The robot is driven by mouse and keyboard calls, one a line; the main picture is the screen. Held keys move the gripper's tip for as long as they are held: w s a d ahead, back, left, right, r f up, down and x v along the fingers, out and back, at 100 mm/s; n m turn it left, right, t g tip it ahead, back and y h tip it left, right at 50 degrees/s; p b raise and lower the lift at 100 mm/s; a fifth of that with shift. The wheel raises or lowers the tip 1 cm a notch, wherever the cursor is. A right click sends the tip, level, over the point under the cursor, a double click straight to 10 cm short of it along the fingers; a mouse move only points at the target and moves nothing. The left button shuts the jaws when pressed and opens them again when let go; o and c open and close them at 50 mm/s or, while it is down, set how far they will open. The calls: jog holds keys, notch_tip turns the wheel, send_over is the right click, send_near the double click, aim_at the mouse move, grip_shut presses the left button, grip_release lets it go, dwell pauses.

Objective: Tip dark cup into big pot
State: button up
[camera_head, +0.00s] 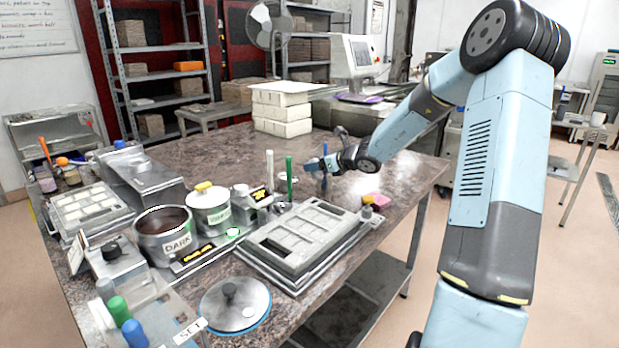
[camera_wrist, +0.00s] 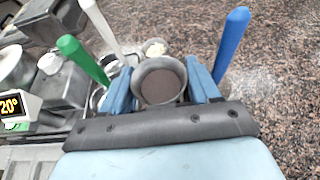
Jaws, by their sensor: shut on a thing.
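My gripper (camera_head: 320,165) is over the far right part of the table in the head view. In the wrist view its blue fingers (camera_wrist: 162,88) are shut on a grey cup (camera_wrist: 140,92) with dark brown contents, one finger on each side. The cup's mouth faces the wrist camera; I cannot make the cup out in the head view. A large metal pot labelled DARK (camera_head: 152,250) stands open at the left of the table, with dark brown contents. My gripper is far from it.
A lidded white pot (camera_head: 210,222) stands beside the dark pot. A grey mould (camera_head: 318,222) lies mid-table. A round lid (camera_head: 250,296) lies in front. Upright white (camera_head: 270,165), green (camera_head: 289,184) and blue (camera_wrist: 232,45) sticks stand near my gripper.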

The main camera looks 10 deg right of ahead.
jog(key=s+d+r, duration=0.5)
jog(key=d+r, duration=0.2)
jog(key=r, duration=0.2)
jog(key=shift+s+d, duration=0.25)
jog(key=shift+r, duration=0.1)
dwell(0.3)
jog(key=shift+s, duration=0.15)
